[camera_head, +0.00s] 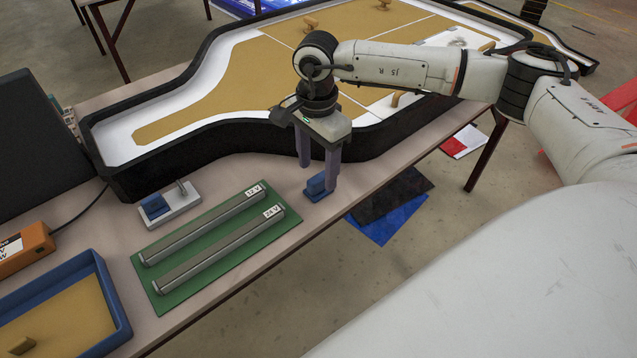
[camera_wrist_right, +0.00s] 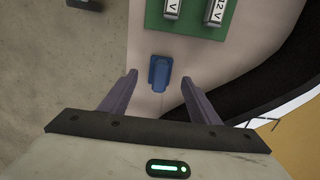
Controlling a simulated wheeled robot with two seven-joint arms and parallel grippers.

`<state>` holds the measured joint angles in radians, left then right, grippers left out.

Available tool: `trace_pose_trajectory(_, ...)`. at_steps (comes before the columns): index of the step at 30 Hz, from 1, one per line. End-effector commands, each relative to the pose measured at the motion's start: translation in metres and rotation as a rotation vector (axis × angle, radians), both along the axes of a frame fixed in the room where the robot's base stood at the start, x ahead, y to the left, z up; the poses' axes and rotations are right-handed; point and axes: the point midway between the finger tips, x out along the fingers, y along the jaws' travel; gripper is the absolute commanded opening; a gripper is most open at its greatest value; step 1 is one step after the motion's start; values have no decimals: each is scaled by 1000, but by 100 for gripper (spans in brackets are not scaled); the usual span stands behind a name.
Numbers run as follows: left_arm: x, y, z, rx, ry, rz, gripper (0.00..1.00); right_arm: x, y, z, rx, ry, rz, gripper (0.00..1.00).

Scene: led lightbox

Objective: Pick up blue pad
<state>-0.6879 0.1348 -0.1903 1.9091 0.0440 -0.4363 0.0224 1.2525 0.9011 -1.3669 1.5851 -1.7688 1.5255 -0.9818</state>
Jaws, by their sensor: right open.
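A small blue pad (camera_head: 315,188) lies on the table near its front edge, right of the green board. It also shows in the wrist view (camera_wrist_right: 160,73), lined up between the fingertips with a gap on each side. My right gripper (camera_head: 318,178) is open, pointing down just over the blue pad, with one finger partly in front of it. Its two fingers also show in the wrist view (camera_wrist_right: 160,79), with nothing held between them. How far the fingertips are above the table I cannot tell. My left gripper is not in view.
The green board (camera_head: 182,240) bears two bars labelled 12 V and 24 V. A white holder (camera_head: 180,211) with a blue block stands behind it. The black-walled lightbox frame (camera_head: 195,150) rises close behind the gripper. A blue tray (camera_head: 108,290) is at front left.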

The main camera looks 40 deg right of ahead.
Motion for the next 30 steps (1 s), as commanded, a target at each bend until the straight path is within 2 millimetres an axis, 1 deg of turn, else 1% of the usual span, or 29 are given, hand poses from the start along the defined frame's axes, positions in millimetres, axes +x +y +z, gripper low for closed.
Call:
trace_pose_trajectory(5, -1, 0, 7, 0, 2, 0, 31, 0, -5, -25, -1, 5, -2, 56)
trace_pose_trajectory(9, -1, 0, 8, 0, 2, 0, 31, 1, -5, -43, 1, 3, -1, 56)
trace_pose_trajectory(12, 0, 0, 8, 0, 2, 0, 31, 1, -5, -49, 1, 3, -1, 56)
trace_pose_trajectory(18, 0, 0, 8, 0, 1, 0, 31, 1, -5, -49, 1, 2, -1, 56)
trace_pose_trajectory(20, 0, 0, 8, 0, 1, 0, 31, 1, -5, -49, 1, 1, -1, 48)
trace_pose_trajectory(21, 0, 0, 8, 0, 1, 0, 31, 1, -5, -49, 1, 1, -1, 41)
trace_pose_trajectory(26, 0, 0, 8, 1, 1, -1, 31, 1, -5, -49, 1, 1, -1, 14)
trace_pose_trajectory(27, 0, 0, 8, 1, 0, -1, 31, 1, -5, -49, 1, 1, -1, 11)
trace_pose_trajectory(30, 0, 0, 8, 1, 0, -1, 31, 1, -5, -49, 1, 1, -1, 11)
